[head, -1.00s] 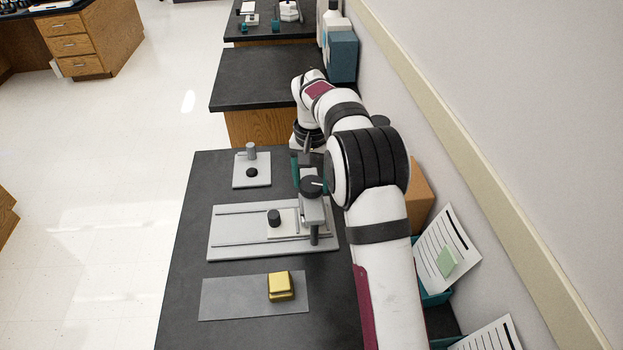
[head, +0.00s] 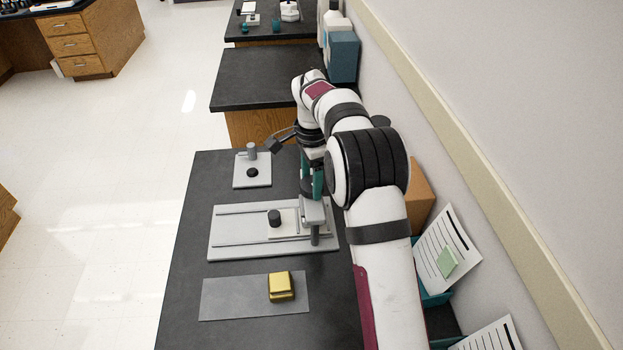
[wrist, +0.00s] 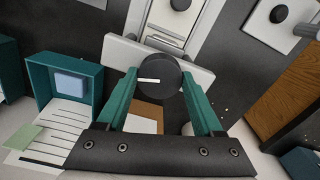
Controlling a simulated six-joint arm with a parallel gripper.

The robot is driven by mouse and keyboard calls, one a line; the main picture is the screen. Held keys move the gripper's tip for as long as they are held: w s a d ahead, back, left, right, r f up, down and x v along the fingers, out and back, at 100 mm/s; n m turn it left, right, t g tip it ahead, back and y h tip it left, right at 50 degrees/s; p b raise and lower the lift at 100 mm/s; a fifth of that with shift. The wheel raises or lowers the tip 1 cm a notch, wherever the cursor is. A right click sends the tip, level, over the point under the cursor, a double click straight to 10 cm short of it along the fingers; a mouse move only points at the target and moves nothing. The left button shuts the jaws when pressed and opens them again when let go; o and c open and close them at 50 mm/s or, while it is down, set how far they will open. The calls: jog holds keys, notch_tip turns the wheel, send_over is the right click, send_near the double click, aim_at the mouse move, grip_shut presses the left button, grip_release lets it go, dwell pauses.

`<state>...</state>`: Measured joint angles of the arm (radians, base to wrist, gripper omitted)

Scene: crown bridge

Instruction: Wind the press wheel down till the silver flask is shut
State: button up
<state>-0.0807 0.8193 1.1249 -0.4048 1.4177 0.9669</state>
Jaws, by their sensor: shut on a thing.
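The press wheel is a dark round knob (wrist: 158,82) with a white mark on top, in the wrist view. My gripper (wrist: 160,76) has one teal finger on each side of it and is shut on it. In the head view the gripper (head: 312,186) hides most of the wheel. The grey press head (head: 314,211) stands at the right end of a pale railed plate (head: 228,243). A dark grey post (head: 315,236) shows below the head. I cannot surely tell the silver flask; a grey cylinder (head: 251,150) stands on a small pale plate (head: 240,181) farther back.
A carriage with a black knob (head: 274,217) sits on the rails left of the press. A gold block (head: 281,287) lies on a grey mat (head: 228,300) in front. A cardboard box (head: 420,193) and teal bins stand along the wall. The bench's left side is clear.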

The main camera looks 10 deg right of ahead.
jog(key=m, duration=0.7)
dwell(0.6)
jog(key=o, duration=1.4)
jog(key=shift+c, duration=0.2)
notch_tip(320, 180, up, 16)
jog(key=shift+f, duration=0.1)
